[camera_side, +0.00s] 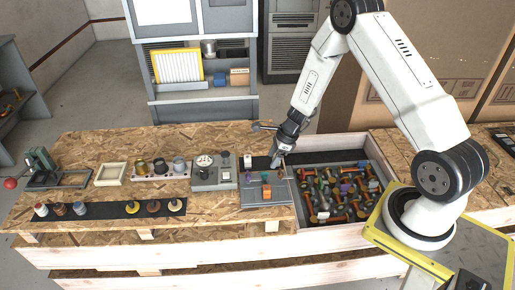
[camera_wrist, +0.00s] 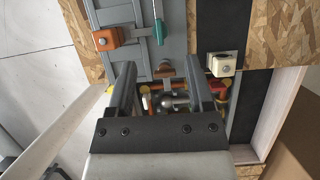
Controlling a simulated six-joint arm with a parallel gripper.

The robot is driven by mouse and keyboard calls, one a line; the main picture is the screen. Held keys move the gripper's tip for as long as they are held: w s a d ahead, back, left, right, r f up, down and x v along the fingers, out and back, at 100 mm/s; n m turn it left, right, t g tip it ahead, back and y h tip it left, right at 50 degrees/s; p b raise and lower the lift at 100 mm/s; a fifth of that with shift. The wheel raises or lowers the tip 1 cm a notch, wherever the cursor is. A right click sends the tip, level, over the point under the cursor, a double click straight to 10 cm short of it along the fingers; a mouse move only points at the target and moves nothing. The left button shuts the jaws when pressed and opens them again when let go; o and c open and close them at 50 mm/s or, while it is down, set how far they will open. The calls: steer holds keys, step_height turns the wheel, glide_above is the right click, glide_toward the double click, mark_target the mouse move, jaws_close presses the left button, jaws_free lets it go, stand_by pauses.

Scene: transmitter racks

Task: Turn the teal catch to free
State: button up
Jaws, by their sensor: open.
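The teal catch (camera_wrist: 159,32) shows in the wrist view as a narrow upright handle near the top, on a grey panel (camera_wrist: 130,14). In the side view the panel belongs to a grey box (camera_side: 256,201) in the middle of the bench. An orange catch (camera_wrist: 112,38) sits left of the teal one. A brown-topped catch (camera_wrist: 165,69) shows between my fingertips, below the teal one. My gripper (camera_wrist: 160,72) is open, its fingers apart; the teal catch lies beyond the fingertips and is not gripped. In the side view my gripper (camera_side: 277,160) is at the box's back right.
A tray (camera_side: 373,150) full of coloured hardware lies right of the box. A cream block (camera_wrist: 222,65) sits on a dark strip in the wrist view. A grey gauge unit (camera_side: 214,177) stands left of the box. Bare bench (camera_side: 100,145) shows at the back left.

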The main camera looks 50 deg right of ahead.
mark_target(265, 179)
steer(key=shift+f, duration=0.15)
steer(key=shift+x, duration=3.75)
steer(key=shift+a, duration=0.1)
jaws_close()
